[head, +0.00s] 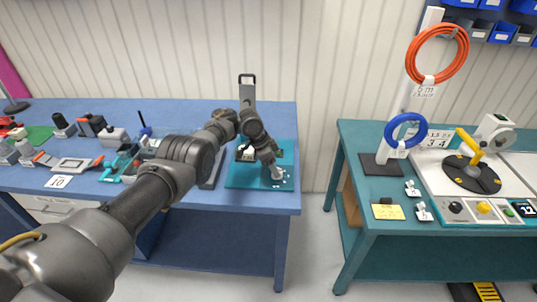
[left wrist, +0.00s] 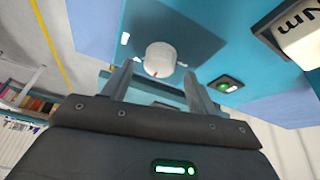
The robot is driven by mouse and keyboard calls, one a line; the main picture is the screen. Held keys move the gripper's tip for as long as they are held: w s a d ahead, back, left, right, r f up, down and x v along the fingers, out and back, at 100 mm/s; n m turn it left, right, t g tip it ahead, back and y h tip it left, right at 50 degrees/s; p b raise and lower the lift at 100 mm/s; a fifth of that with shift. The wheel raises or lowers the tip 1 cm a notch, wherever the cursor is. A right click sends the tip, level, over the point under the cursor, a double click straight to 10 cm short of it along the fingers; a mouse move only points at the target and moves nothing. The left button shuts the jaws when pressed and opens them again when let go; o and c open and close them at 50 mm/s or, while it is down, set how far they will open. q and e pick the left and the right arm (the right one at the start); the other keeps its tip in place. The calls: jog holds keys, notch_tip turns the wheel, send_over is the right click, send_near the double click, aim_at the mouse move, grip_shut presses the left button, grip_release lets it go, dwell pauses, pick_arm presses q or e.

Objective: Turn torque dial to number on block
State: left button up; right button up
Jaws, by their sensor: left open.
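The torque dial (left wrist: 160,60) is a round white knob with a small red mark, on a teal panel (left wrist: 215,45). In the left wrist view it lies just past my left gripper (left wrist: 158,78), between the two open fingers; I cannot tell whether they touch it. A white block (left wrist: 303,35) marked "Nm" shows at the upper right; its number is not visible. In the head view the teal panel (head: 240,180) lies at the right end of the blue bench, with my left gripper (head: 277,174) low over it, hiding the dial. My right gripper is not in view.
A green button (left wrist: 226,84) sits beside the dial. The blue bench (head: 235,115) holds several tools and a card reading 10 (head: 59,182) on the left. A teal table (head: 365,215) with orange (head: 437,54) and blue (head: 405,132) cable coils stands right, across a gap.

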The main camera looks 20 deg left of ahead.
pick_arm(q)
jog(key=v, duration=0.8)
jog(key=shift+a+r, duration=0.15)
jog(key=shift+r, duration=0.1)
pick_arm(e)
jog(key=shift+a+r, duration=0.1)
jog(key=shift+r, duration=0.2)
